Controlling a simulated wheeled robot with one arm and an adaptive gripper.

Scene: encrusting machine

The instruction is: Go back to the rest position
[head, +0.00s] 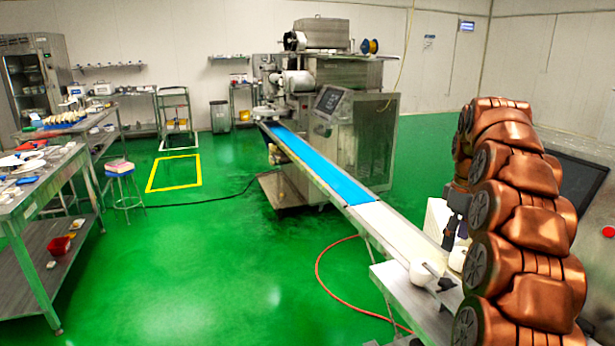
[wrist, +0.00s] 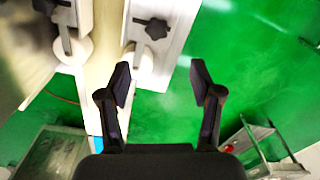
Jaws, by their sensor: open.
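My gripper (wrist: 160,78) is open in the wrist view, with its two dark fingers spread. Nothing is between them but green floor and the edge of a white roller part. In the head view my gripper (head: 455,222) is partly hidden by my copper-coloured arm and hangs above the near end of the conveyor (head: 400,233). The conveyor's cream belt (wrist: 103,45) also shows in the wrist view, left of the fingers.
White rollers (head: 424,271) with black knobs sit at the conveyor's near end. The encrusting machine (head: 350,110) stands behind the blue belt (head: 320,170). A dark monitor (head: 578,182) is at right. A steel table (head: 40,185) stands at left. The green floor between is mostly clear; a red hose (head: 335,296) crosses it.

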